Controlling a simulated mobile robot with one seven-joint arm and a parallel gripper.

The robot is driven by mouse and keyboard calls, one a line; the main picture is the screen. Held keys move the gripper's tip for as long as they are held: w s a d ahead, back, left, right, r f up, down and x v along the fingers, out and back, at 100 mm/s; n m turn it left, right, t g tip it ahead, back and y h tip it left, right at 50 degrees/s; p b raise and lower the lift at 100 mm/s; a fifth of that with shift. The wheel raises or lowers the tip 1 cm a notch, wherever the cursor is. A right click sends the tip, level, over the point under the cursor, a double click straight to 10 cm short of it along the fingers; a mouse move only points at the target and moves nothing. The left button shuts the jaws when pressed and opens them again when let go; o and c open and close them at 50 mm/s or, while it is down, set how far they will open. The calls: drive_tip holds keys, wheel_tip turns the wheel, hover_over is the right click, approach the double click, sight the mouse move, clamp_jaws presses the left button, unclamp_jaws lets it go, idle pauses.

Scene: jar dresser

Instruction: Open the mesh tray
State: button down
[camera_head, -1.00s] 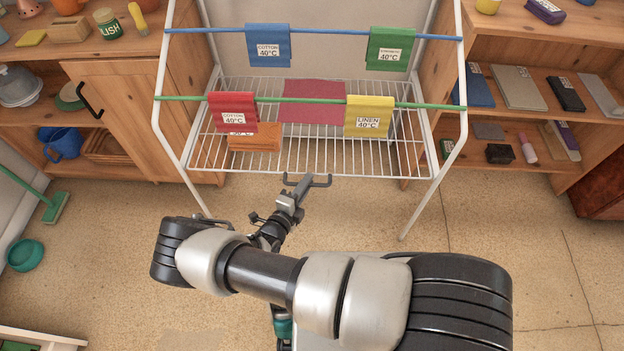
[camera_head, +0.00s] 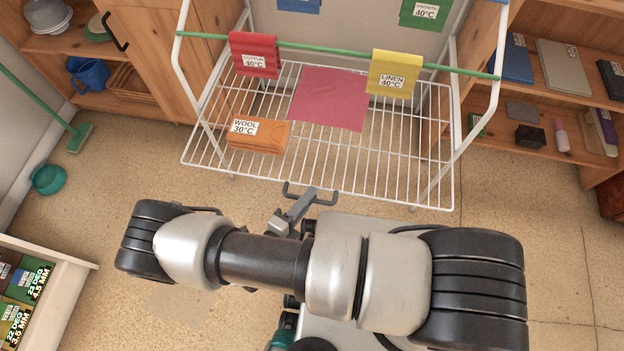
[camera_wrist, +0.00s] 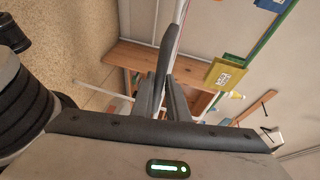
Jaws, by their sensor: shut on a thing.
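The mesh tray (camera_head: 400,188) is a white wire shelf low in the white drying rack. Its front edge stands out past the rack's front legs. A dark U-shaped handle (camera_head: 329,199) is on the middle of the front edge. My gripper (camera_head: 306,198) is shut on this handle; the fingers also show in the wrist view (camera_wrist: 166,96), close together. The exact contact is small and hard to see. An orange folded cloth (camera_head: 262,139) labelled WOOL 30°C and a flat dark pink cloth (camera_head: 330,98) lie on the tray.
A green rail (camera_head: 330,49) above the tray carries a red cloth (camera_head: 254,62) and a yellow cloth (camera_head: 393,73). Wooden cabinets stand on both sides. An open drawer (camera_head: 72,285) with boxes is at lower left. Bare floor (camera_head: 540,240) lies at right.

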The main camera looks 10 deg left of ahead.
drive_tip(key=shift+s+f, duration=0.15)
drive_tip(key=shift+s, duration=0.6)
drive_tip(key=shift+s+f, duration=0.15)
drive_tip(key=shift+s, duration=0.55)
drive_tip(key=shift+a, duration=0.1)
drive_tip(key=c, duration=1.8)
unclamp_jaws()
drive_tip(key=shift+w+r, duration=0.1)
drive_tip(key=shift+r, duration=0.05)
drive_tip(key=v, duration=1.7)
drive_tip(key=shift+r+p, duration=0.25)
drive_tip(key=shift+p, duration=0.1)
